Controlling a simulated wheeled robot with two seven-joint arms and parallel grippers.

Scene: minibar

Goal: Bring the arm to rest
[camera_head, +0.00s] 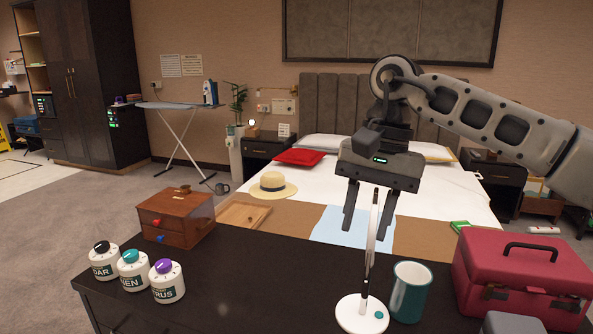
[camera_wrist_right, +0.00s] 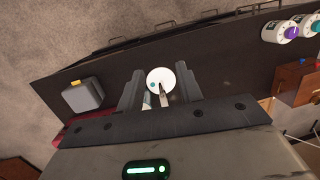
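My right gripper (camera_head: 366,228) hangs over the dark counter, fingers pointing down. It also shows in the right wrist view (camera_wrist_right: 160,92), with its two fingers well apart and nothing clamped between them. A white lamp-like stand (camera_head: 362,315) with a round base and a thin upright stem stands on the counter below it. The stem's upper part overlaps the gap between the fingers in the head view; I cannot tell how close they are. The base shows beyond the fingertips in the right wrist view (camera_wrist_right: 160,80). My left gripper is not in view.
The counter (camera_head: 240,285) also holds a teal mug (camera_head: 409,291), a red toolbox (camera_head: 525,272), a grey box (camera_head: 514,323), a wooden drawer box (camera_head: 176,217) and three white canisters (camera_head: 133,270). Bare counter lies between canisters and stand. A bed (camera_head: 450,195) stands behind.

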